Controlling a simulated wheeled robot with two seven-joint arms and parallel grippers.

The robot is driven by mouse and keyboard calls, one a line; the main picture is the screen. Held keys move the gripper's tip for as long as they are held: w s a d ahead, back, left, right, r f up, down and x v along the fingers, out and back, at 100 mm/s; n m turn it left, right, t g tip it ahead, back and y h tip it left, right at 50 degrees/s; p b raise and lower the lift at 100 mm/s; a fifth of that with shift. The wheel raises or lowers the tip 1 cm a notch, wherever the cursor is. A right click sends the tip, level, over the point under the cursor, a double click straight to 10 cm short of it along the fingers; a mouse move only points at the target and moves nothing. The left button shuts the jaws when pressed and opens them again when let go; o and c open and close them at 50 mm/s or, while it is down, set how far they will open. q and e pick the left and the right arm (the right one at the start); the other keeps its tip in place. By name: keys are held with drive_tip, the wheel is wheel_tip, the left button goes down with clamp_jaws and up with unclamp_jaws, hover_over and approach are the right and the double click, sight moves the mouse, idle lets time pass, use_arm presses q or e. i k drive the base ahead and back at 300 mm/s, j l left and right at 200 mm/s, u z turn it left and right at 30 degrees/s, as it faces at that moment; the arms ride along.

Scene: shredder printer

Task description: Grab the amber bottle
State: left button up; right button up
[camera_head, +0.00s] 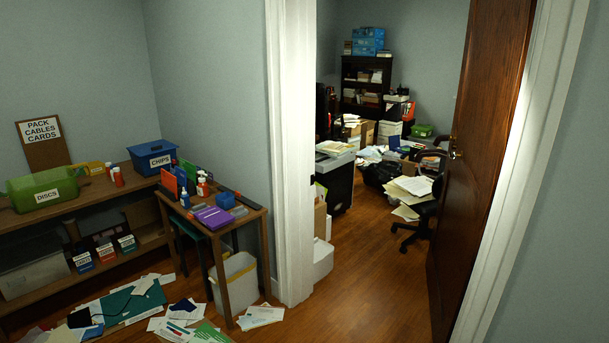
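No bottle that I can clearly tell as amber shows in the head view. Two small reddish-orange containers stand close together on the top of the wooden shelf at left, the front one (118,177) and the one behind it (108,168); they are too small to tell whether either is the amber bottle. On the small wooden table (240,222) stand a white bottle with a red top (202,187) and a small blue and white bottle (185,199). Neither of my grippers is in view.
The shelf also holds a green DISCS bin (42,189) and a blue CHIPS bin (153,157). Papers (130,302) litter the floor before it. A grey-white bin (234,282) stands under the table. An open brown door (482,150) and doorway lead to a cluttered room.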

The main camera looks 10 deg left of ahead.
sight(108, 169)
drive_tip(key=i+j, duration=0.2)
drive_tip(key=j, duration=0.35)
drive_tip(key=i+j, duration=0.2)
drive_tip(key=j, duration=0.4)
drive_tip(key=i+j, duration=0.15)
drive_tip(key=j, duration=0.4)
drive_tip(key=i+j, duration=0.2)
drive_tip(key=j, duration=0.35)
drive_tip(key=i+j, duration=0.2)
drive_tip(key=j, duration=0.4)
drive_tip(key=i+j, duration=0.2)
drive_tip(key=j, duration=0.35)
drive_tip(key=i+j, duration=0.15)
drive_tip(key=j, duration=0.4)
drive_tip(key=i+j, duration=0.2)
drive_tip(key=j, duration=0.4)
